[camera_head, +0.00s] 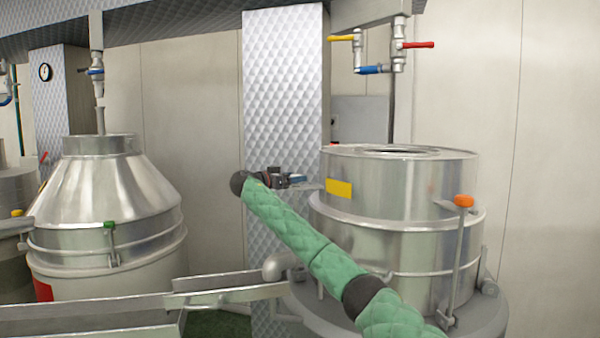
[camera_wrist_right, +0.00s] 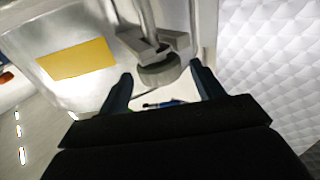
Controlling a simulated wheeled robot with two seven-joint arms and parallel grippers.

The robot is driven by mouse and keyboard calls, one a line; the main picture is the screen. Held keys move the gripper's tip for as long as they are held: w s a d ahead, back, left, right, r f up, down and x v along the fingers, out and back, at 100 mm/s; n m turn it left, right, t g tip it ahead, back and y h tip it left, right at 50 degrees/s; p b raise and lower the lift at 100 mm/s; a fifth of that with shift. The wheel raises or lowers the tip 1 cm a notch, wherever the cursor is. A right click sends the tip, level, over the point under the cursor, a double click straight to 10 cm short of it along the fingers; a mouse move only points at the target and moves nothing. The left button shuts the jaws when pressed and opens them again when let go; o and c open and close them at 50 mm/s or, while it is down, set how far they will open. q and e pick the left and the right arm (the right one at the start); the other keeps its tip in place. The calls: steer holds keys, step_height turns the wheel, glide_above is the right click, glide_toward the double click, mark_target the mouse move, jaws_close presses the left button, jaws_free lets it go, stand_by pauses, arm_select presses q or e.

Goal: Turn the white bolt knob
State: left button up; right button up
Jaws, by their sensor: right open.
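My right gripper (camera_head: 308,184) reaches from the end of my green-sleeved arm to the left side of the steel drum (camera_head: 400,222), near its yellow label (camera_head: 339,187). In the right wrist view its two dark fingers are apart. In the head view the knob cannot be made out. My left gripper is out of view.
An orange-topped lever (camera_head: 463,201) stands at the drum's right front. Overhead pipes with red and yellow valve handles (camera_head: 418,45) hang above. A quilted metal column (camera_head: 283,90) stands close behind the gripper. A conical vessel (camera_head: 106,190) and a metal trough (camera_head: 225,296) lie left.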

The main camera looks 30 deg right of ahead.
steer(key=shift+w+d+r+p, duration=0.15)
steer(key=shift+d+p, duration=0.4)
steer(key=shift+d, duration=0.45)
steer(key=shift+w+d+f+p, duration=0.2)
steer(key=shift+d+p, duration=0.1)
steer(key=shift+d, duration=0.4)
steer(key=shift+s, duration=0.1)
steer(key=c, duration=1)
